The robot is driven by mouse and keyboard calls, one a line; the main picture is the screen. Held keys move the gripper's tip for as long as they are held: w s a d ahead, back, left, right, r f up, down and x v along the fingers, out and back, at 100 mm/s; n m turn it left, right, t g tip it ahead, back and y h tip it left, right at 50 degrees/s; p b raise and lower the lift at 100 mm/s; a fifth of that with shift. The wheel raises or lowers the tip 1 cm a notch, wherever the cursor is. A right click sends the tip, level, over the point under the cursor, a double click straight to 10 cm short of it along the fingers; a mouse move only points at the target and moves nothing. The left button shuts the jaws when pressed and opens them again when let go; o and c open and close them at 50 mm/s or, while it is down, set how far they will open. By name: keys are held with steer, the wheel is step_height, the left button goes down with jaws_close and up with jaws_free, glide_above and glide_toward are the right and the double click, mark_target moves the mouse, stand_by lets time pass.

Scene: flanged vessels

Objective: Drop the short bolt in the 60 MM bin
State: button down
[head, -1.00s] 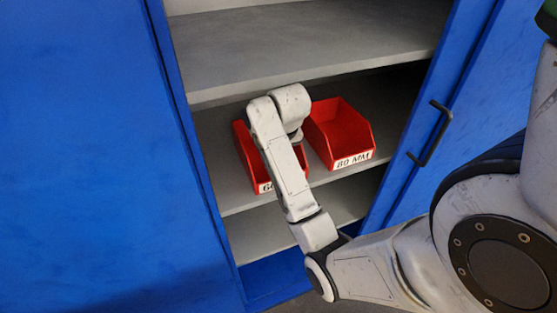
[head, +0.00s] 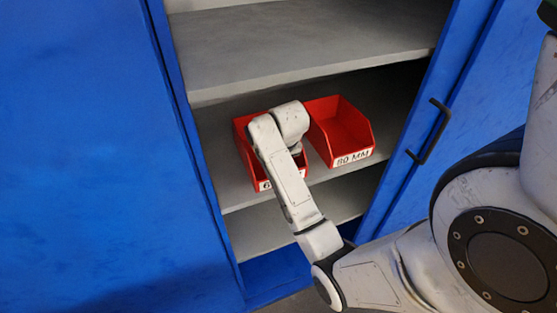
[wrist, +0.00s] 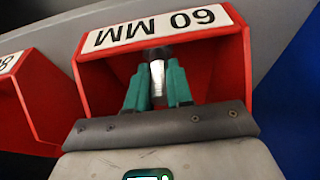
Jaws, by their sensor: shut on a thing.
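The red 60 MM bin (wrist: 92,78) fills the middle of the wrist view, its label upside down there. In the head view the 60 MM bin (head: 243,140) stands on the cabinet shelf, partly hidden by my arm. My gripper (wrist: 158,82) has green fingers, shut on a short metal bolt (wrist: 157,77), which shows as a bright shank between them with a darker end beyond. The fingers and bolt appear over or inside the bin's open front; the exact depth is unclear. In the head view my gripper is hidden behind my arm.
A red 80 MM bin (head: 341,130) stands just right of the 60 MM bin and looks empty. A grey shelf (head: 310,45) runs above both bins. A blue cabinet door with a black handle (head: 432,133) stands open at the right.

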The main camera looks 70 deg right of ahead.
steer(key=c, duration=1)
jaws_free()
steer(key=shift+r, duration=0.1)
steer(key=shift+r, duration=0.25)
steer(key=b+v, duration=0.1)
steer(key=v, duration=0.2)
steer(key=shift+a+r, duration=0.1)
steer(key=shift+r, duration=0.2)
steer(key=s+a, duration=0.8)
steer(key=a, duration=0.1)
steer(key=a+f+n+y, duration=0.1)
steer(key=a+f+n, duration=0.3)
steer(key=a, duration=0.5)
steer(key=s+a+f+n+g+y, duration=0.1)
steer(key=a+f+n, duration=0.4)
steer(key=a, duration=0.5)
step_height(320, 180, down, 3)
steer(key=shift+s+r, duration=0.1)
steer(key=shift+s, duration=0.15)
